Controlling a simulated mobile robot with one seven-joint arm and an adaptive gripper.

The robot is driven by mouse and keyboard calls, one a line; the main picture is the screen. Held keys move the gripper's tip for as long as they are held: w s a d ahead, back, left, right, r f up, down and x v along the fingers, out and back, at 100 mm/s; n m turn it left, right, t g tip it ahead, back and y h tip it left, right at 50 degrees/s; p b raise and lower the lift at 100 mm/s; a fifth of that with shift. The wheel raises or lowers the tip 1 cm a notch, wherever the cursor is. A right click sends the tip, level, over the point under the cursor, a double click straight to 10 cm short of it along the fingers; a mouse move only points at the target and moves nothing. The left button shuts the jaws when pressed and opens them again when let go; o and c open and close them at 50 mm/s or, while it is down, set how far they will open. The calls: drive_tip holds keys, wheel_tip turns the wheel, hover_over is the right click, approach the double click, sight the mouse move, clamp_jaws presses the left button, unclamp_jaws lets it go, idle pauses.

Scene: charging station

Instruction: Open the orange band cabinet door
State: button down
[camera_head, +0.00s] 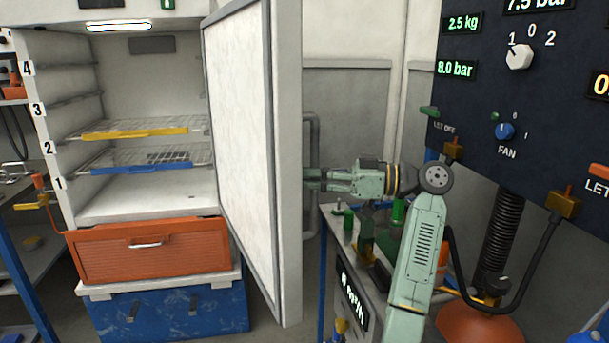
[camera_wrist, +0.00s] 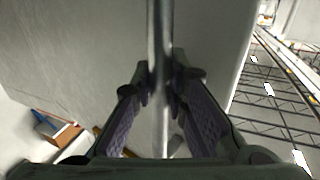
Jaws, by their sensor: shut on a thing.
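The cabinet door (camera_head: 240,130) is a white panel with a grey edge, swung wide open in the head view. The cabinet (camera_head: 150,200) stands open to its left; I see no orange band on the door. A long metal bar handle (camera_head: 313,220) is on the door's outer face. My gripper (camera_head: 318,180) reaches the handle from the right, its fingertips partly hidden by the door. In the wrist view my gripper (camera_wrist: 161,85) is shut around the handle (camera_wrist: 161,35), with one finger on each side.
Inside the cabinet are a yellow-edged rack (camera_head: 135,132) and a blue-edged rack (camera_head: 135,167). An orange drawer (camera_head: 110,255) sits below, above a blue box (camera_head: 170,315). A dark control panel (camera_head: 525,100) and bench equipment (camera_head: 355,290) crowd my arm on the right.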

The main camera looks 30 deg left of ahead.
drive_tip(key=shift+w+d+g, duration=0.3)
drive_tip(key=shift+w+d, duration=0.2)
drive_tip(key=shift+w, duration=0.2)
drive_tip(key=c, duration=1.8)
unclamp_jaws()
drive_tip(key=shift+d, duration=0.1)
drive_tip(key=shift+o, duration=1.2)
drive_tip(key=v, duration=1.1)
drive_tip(key=shift+w+d, duration=0.15)
drive_tip(key=shift+d, duration=0.2)
drive_tip(key=shift+r, duration=0.15)
